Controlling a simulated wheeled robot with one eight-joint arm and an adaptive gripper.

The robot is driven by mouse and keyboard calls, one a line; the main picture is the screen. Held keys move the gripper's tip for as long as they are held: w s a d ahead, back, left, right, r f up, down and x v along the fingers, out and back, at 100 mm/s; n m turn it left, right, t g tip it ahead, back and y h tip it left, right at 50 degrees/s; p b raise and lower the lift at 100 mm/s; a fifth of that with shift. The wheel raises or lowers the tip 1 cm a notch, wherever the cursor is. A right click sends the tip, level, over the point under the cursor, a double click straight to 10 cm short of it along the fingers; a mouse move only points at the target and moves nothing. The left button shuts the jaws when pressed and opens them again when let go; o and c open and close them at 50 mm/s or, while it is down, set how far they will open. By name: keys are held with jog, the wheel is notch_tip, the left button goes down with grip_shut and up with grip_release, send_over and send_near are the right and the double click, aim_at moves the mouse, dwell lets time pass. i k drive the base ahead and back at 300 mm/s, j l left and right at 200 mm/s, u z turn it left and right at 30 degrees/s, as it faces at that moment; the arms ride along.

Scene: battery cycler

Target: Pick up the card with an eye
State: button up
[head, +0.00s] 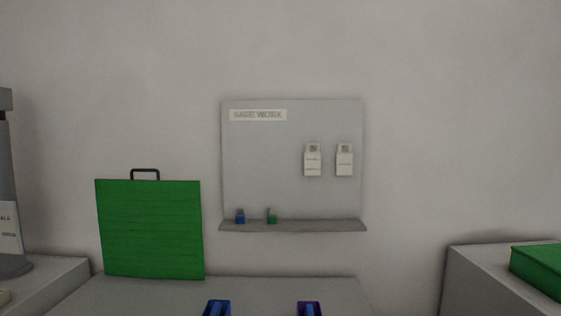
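Two white cards (312,161) and (344,161) hang side by side on a grey wall board (265,165). Each has a small greyish patch at its top that may be an eye or a clip. Their print is too small to read. I cannot tell from here which card is the one with an eye. Nothing touches either card except the board. My gripper cannot be made out in this view.
A shelf (290,227) under the board holds a small blue item (240,216) and a green one (272,216). A green panel with a handle (150,230) stands on the bench (265,290). Two blue items (217,308) and (309,308) are cut off below. A green box (540,265) sits right.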

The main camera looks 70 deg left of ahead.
aim_at(345, 160)
jog(key=u, duration=2.1)
jog(key=j+z, duration=1.05)
jog(key=k+l, duration=0.05)
jog(key=l, duration=0.05)
